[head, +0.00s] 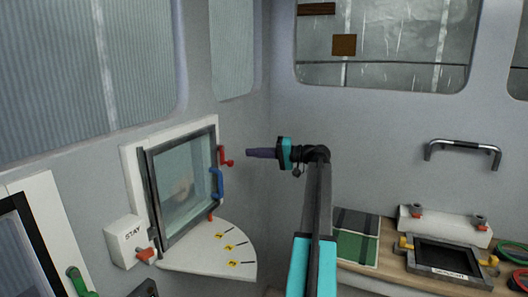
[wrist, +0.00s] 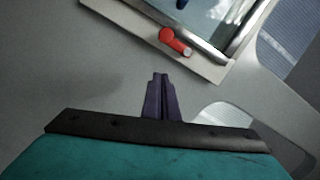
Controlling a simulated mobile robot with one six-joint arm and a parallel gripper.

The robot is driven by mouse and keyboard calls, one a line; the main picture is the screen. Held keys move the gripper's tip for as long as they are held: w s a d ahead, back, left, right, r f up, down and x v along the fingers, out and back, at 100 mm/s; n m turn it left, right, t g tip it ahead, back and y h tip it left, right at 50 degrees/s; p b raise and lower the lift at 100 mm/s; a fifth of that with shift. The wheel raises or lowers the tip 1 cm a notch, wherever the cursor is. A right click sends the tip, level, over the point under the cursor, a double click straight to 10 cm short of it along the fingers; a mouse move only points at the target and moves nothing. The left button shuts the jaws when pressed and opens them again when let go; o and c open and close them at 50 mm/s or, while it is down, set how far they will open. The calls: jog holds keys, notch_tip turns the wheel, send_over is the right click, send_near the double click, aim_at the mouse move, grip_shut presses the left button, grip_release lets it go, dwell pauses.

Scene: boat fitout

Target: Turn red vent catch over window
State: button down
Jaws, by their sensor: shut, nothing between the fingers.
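A red catch (head: 226,158) sits on the white frame at the right side of a small framed window (head: 188,180). In the wrist view the red catch (wrist: 174,41) lies slantwise on the pale frame, just beyond my fingertips. My gripper (head: 249,153) is just right of the catch in the head view, with a small gap between them. Its dark purple fingers (wrist: 159,76) are together and empty. A blue handle (head: 217,184) is below the red catch on the same window edge.
A white box marked STAY (head: 125,240) with a red lever is left of the window's lower corner. A white quarter-round plate (head: 212,262) with yellow marks lies under the window. A bench (head: 387,274) with a tray and a wall grab handle (head: 462,144) are at right.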

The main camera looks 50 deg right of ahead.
jog(key=shift+w+a+f+p, duration=0.3)
jog(key=shift+a+p, duration=0.1)
jog(key=shift+a, duration=0.4)
jog(key=shift+w+a+f+p, duration=0.3)
jog(key=shift+a+p, duration=0.05)
jog(key=shift+a, duration=0.4)
jog(key=shift+w+a+f+p, duration=0.3)
jog(key=shift+a+p, duration=0.1)
jog(key=shift+a, duration=0.4)
jog(key=shift+w+a, duration=0.1)
jog(key=shift+a, duration=0.05)
